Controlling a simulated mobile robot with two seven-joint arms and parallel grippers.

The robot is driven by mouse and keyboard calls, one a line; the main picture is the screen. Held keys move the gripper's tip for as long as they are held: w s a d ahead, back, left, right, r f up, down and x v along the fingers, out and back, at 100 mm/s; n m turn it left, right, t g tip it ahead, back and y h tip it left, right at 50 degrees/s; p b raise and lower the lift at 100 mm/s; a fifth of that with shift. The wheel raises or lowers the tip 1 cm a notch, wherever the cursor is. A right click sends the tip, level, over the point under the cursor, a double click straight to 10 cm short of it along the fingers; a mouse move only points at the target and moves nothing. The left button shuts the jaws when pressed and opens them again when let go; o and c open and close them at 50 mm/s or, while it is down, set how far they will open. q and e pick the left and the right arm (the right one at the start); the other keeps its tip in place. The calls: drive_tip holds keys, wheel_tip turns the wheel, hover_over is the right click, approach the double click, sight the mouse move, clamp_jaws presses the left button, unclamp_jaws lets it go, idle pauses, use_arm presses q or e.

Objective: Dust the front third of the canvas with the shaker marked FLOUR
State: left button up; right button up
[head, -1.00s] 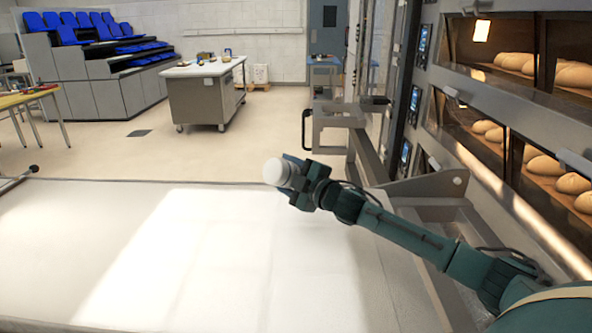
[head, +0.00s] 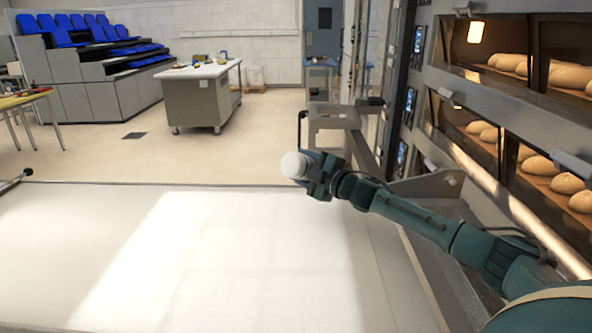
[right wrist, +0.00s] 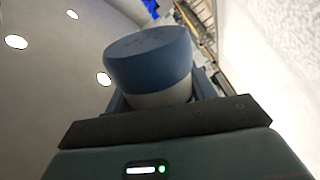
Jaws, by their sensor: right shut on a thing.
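The canvas (head: 230,260) is a pale, flat sheet across the lower part of the head view, with a bright patch of sunlight on it. My right gripper (head: 312,172) is shut on the shaker, above the canvas near its far edge. The shaker shows a round white end (head: 293,165) in the head view. In the right wrist view the shaker (right wrist: 148,60) has a blue cap and a white body between the fingers (right wrist: 160,100). No FLOUR marking is readable. I cannot make out any flour on the canvas. My left gripper is not in view.
Deck ovens (head: 470,70) with several loaves stand along the right. A metal frame (head: 340,125) with a handle stands beyond the canvas's far right corner. A wheeled bench (head: 197,100) and blue tiered seats (head: 90,35) are farther back. Open floor lies between.

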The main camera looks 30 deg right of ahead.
drive_tip(key=n, duration=0.3)
drive_tip(key=r+n, duration=0.1)
drive_tip(key=n, duration=0.2)
drive_tip(key=shift+a, duration=0.1)
drive_tip(key=n, duration=0.5)
drive_tip(key=shift+r, duration=0.3)
drive_tip(key=n, duration=0.2)
drive_tip(key=d+r+n, duration=0.1)
drive_tip(key=shift+w+d+r+n, duration=0.15)
drive_tip(key=shift+d+n, duration=0.05)
drive_tip(key=shift+n, duration=0.2)
drive_tip(key=n, duration=0.1)
drive_tip(key=d+r+n, duration=0.1)
drive_tip(key=n, duration=0.1)
drive_tip(key=shift+w+d+r+b, duration=0.1)
drive_tip(key=shift+w+d+b, duration=0.1)
drive_tip(key=shift+b, duration=0.1)
drive_tip(key=n, duration=0.2)
drive_tip(key=d+r+n+b, duration=0.1)
drive_tip(key=d+n, duration=0.1)
drive_tip(key=n, duration=0.1)
drive_tip(key=shift+w+r+n+b, duration=0.2)
drive_tip(key=shift+r+n+b, duration=0.1)
drive_tip(key=shift+r, duration=0.1)
drive_tip(key=shift+a, duration=0.1)
